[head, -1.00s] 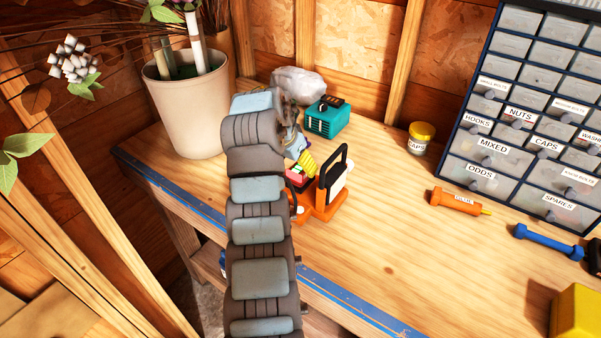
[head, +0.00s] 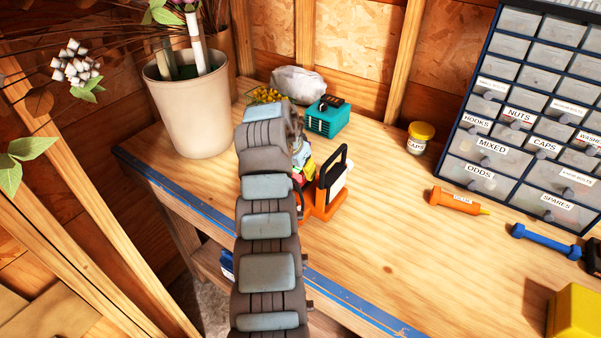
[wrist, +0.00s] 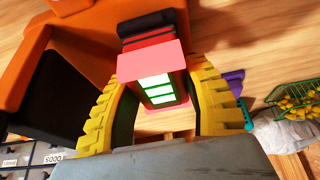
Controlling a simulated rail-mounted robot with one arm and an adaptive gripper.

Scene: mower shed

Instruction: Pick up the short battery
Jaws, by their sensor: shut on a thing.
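A red block-shaped battery (wrist: 150,66) with a black end and lit pale-green bars sits between my yellow fingers in the wrist view. My gripper (wrist: 158,112) is shut on it, one finger along each side. In the head view my gripper (head: 304,172) is mostly hidden behind my arm, beside the orange carrier (head: 326,208) with its black handle. The carrier also fills the upper left of the wrist view (wrist: 88,35). I cannot tell whether the battery touches the carrier or the bench. No label tells me whether it is the short one.
A teal box (head: 326,119) with a black top stands behind my gripper. A wire basket of yellow bits (head: 264,95), a pale bag (head: 298,83) and a plant pot (head: 186,115) stand at the back left. The bench's middle is clear, left of an orange tube (head: 456,201).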

